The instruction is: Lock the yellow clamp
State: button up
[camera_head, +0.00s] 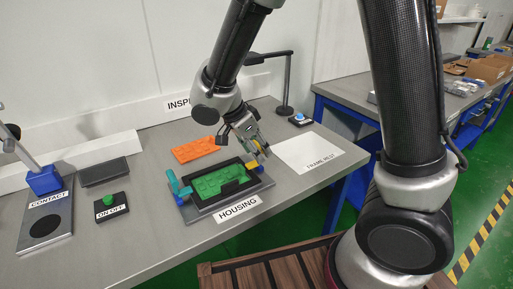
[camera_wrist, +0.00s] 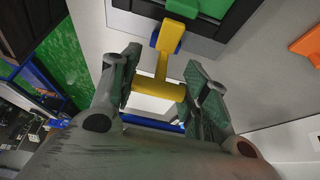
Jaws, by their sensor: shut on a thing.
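The yellow clamp (camera_head: 253,168) is at the right end of the dark housing fixture (camera_head: 222,204), which holds a green part (camera_head: 211,184). My gripper (camera_head: 262,154) reaches down over that end and hides part of the clamp. In the wrist view, the clamp (camera_wrist: 163,62) shows as a yellow lever with a crossbar handle, joined to a blue piece beside the fixture's dark edge. My gripper (camera_wrist: 164,88) has one finger on each side of this handle and is shut on it. Whether the clamp is locked I cannot tell.
A teal clamp (camera_head: 179,187) stands at the fixture's left end. An orange plate (camera_head: 195,149) lies behind it. A white "frame rest" sheet (camera_head: 308,153) lies to the right. An on/off button (camera_head: 109,200) and a contact stand (camera_head: 45,215) are at the left.

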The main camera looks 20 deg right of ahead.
jog(key=o, duration=1)
jog(key=v, duration=1.2)
